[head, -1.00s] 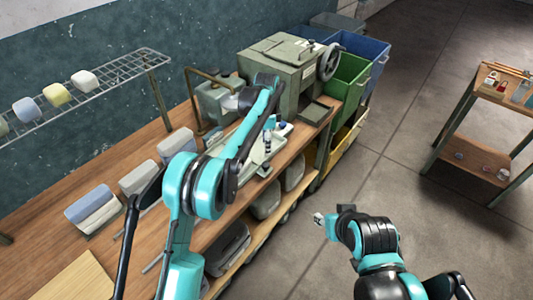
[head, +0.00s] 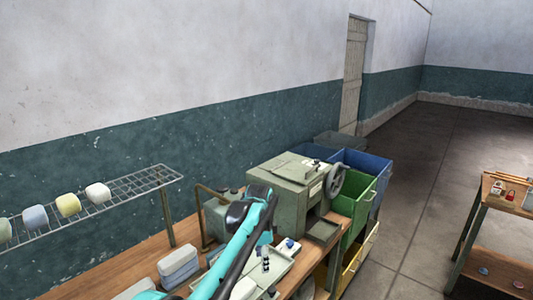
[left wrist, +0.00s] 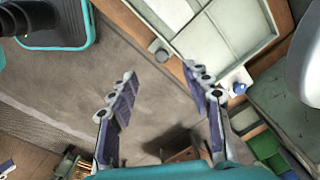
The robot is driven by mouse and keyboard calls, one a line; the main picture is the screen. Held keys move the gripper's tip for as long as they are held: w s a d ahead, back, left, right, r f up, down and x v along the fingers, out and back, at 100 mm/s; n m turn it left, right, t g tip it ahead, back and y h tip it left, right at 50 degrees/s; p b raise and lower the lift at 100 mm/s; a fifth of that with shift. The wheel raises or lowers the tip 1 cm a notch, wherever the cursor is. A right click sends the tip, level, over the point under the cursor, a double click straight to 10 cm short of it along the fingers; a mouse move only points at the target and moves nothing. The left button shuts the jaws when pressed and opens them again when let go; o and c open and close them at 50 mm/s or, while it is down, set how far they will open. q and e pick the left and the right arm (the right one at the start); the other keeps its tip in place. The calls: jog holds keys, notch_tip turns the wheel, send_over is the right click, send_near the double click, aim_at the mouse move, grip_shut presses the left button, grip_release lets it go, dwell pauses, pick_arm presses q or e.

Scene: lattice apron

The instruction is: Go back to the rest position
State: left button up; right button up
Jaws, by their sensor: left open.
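My left arm (head: 243,245) reaches in from the bottom of the head view, over the workbench beside the green-grey machine. Its fingers are hard to make out there. In the left wrist view my left gripper (left wrist: 163,95) has its two fingers wide apart with nothing between them. Beyond the fingers lie the edge of a pale compartmented tray (left wrist: 205,52) and the grey floor. My right gripper is outside the head view.
The green-grey machine (head: 290,188) with a handwheel stands on the wooden bench (head: 115,272). Green (head: 358,197) and blue (head: 372,168) bins stand behind it. A wire shelf (head: 135,186) holds several pale blocks. A small table (head: 492,225) stands right, with open floor (head: 410,215) between.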

pick_arm(q)
jog(key=s+a+r+n+t+b, duration=0.1)
jog(key=s+a+r+n, duration=0.15)
jog(key=s+a, duration=0.35)
jog(key=s+a+r+n+t+b, duration=0.15)
jog(key=s+a+n, duration=0.25)
jog(key=s, duration=0.4)
jog(key=s+a+f+n+t, duration=0.2)
jog(key=s+a+f+n, duration=0.1)
jog(key=s, duration=0.5)
jog(key=s+a+f+n+t+b, duration=0.1)
jog(key=s+a+f+n, duration=0.2)
jog(key=s, duration=0.6)
notch_tip(320, 180, down, 3)
jog(key=shift+s+a+r+n+t, duration=0.2)
jog(key=shift+s+a+n+t, duration=0.15)
jog(key=shift+n, duration=0.7)
